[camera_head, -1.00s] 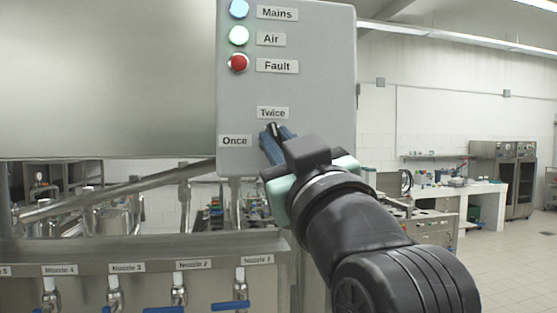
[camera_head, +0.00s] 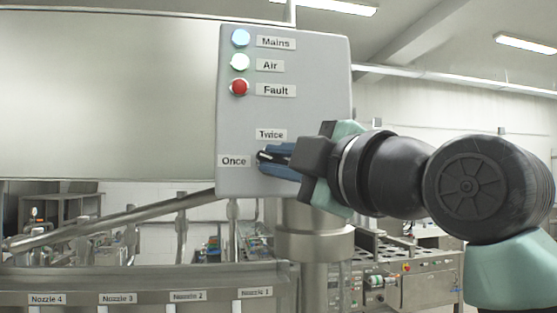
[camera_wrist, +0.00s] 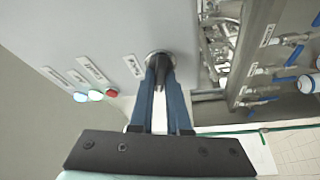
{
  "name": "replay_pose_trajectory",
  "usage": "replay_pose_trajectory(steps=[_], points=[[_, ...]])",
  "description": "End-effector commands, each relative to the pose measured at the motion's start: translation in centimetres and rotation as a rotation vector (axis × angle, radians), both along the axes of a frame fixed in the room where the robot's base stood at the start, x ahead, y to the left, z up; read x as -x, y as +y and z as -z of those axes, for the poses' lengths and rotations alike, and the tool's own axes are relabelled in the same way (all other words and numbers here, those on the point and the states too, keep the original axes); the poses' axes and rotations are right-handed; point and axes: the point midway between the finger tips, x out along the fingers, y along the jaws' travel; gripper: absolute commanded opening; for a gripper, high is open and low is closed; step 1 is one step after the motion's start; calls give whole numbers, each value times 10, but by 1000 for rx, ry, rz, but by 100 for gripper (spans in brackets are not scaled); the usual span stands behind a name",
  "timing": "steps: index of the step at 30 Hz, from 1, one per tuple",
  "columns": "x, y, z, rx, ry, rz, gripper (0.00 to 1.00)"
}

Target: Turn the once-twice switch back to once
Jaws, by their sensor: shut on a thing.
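The grey control panel (camera_head: 310,75) carries the once-twice switch between a "Twice" label (camera_head: 270,134) above and a "Once" label (camera_head: 234,161) to its left. The switch's black handle (camera_head: 266,156) points left, towards "Once". My gripper (camera_head: 268,160) is shut on the handle, its blue fingers lying one on each side of it, reaching in from the right. In the wrist view the dark switch handle (camera_wrist: 162,66) sits between the blue fingers on a round base against the panel. The fingers hide part of the switch.
Blue, pale green and red lamps (camera_head: 239,87) are above the switch. Below the panel are a steel pipe (camera_head: 313,246) and a rail with nozzle labels (camera_head: 187,296). Valves with blue handles (camera_wrist: 265,100) show in the wrist view.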

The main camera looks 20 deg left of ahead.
Motion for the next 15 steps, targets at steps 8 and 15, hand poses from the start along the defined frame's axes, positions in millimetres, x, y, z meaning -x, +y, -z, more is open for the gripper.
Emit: replay_pose_trajectory(steps=[8,15], points=[[0,0,-2,172,-116,1,0],[0,0,-2,260,-177,0,0]])
